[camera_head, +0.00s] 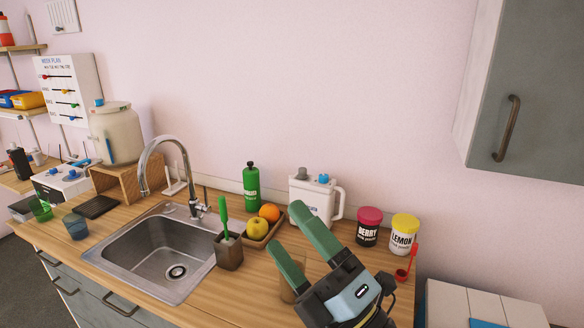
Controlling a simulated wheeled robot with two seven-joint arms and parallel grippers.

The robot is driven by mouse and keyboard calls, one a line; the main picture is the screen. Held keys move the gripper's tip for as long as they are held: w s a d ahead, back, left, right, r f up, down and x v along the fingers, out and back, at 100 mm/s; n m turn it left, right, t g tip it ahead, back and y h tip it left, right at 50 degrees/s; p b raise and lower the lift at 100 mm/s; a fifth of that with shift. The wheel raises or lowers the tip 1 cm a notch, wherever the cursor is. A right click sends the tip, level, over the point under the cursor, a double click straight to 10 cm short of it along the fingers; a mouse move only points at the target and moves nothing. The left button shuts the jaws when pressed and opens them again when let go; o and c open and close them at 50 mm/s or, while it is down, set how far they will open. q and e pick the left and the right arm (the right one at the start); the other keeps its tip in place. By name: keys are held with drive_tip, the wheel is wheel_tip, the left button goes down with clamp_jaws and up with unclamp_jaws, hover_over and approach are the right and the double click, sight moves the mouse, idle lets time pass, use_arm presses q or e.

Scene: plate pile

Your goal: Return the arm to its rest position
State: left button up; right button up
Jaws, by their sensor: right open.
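My right gripper (288,228) comes in from the bottom right, over the counter to the right of the sink. Its two green fingers are spread apart and point up and to the left. Nothing shows between them. The gripper hides part of the counter and most of a brownish cup (287,294) behind it; I cannot tell whether they touch. My left gripper is not in view. No pile of plates can be made out.
The sink (130,243) with its tall faucet (148,165) is at left. Around the gripper stand a brush holder (229,254), a fruit tray (258,243), a white jug (311,203), and berry (368,228) and lemon (403,236) jars. A wall cabinet (540,100) hangs at upper right.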

drive_tip(key=w+d+f+m+t+h, duration=0.35)
drive_tip(key=d+f+m+h, duration=0.45)
drive_tip(key=m+h, duration=0.4)
drive_tip(key=s+d+f+m+g+h, duration=0.2)
drive_tip(key=d+f+m+g, duration=0.25)
drive_tip(key=f, duration=0.25)
drive_tip(key=s+d+f+m+g+h, duration=0.3)
drive_tip(key=d+f+m, duration=0.2)
drive_tip(key=f, duration=0.2)
drive_tip(key=s+d+f+m+g, duration=0.2)
drive_tip(key=s+f+g, duration=0.35)
drive_tip(key=s, duration=0.25)
drive_tip(key=s+d+f+m+g, duration=0.2)
drive_tip(key=s+f+m+g, duration=0.15)
drive_tip(key=s+f, duration=0.35)
drive_tip(key=s+f+n+g+b, duration=0.1)
drive_tip(key=s+f+g+b, duration=0.2)
drive_tip(key=f, duration=2.5)
use_arm(q)
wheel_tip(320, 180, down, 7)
drive_tip(key=b, duration=0.3)
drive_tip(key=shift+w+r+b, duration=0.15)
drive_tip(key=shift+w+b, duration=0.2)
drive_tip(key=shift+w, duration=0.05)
use_arm(e)
drive_tip(key=s+d+f, duration=0.3)
drive_tip(key=s+f, duration=1.3)
drive_tip(key=f, duration=0.1)
